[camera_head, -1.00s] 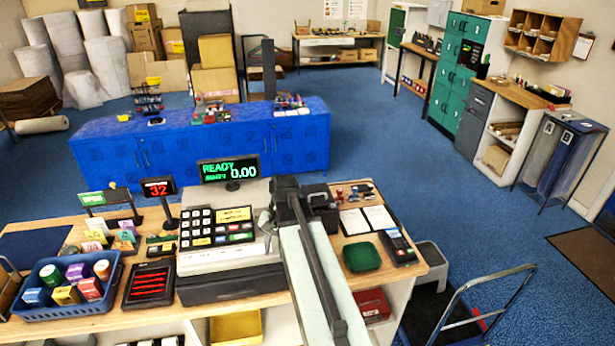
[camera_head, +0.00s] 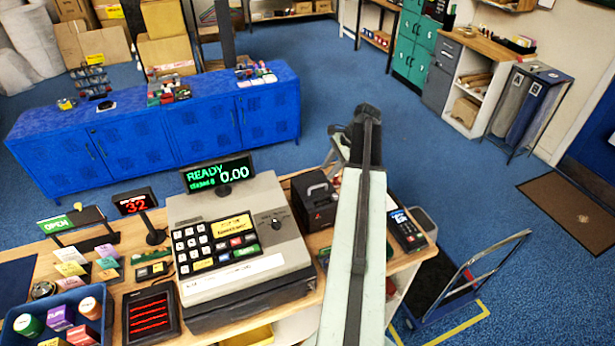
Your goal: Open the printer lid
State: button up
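A small black box with a handle-like top, which looks like the receipt printer (camera_head: 315,200), stands on the wooden counter just right of the grey cash register (camera_head: 238,245). Its lid appears shut, though its right side is close to my arm and partly hidden. My arm reaches from the bottom of the view, past the printer's right side. Its far end is beyond and above the printer, over the counter's back edge. Pale parts of my gripper (camera_head: 338,152) show at that end, left of the dark joint. The fingertips are not clear, and no held thing shows.
The register's display (camera_head: 220,175) reads READY 0.00. A card terminal (camera_head: 406,230) lies right of my arm. A blue basket (camera_head: 60,318) and a red-lined black tray (camera_head: 151,314) are at left. A blue cabinet (camera_head: 160,135) stands behind, with open floor to the right.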

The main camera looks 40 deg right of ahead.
jog(key=b, duration=0.7)
send_over(318, 193)
notch_tip(318, 193, down, 7)
jog(key=shift+a+f, duration=0.1)
jog(key=shift+f, duration=0.1)
jog(key=shift+r, duration=0.15)
grip_shut()
dwell(0.4)
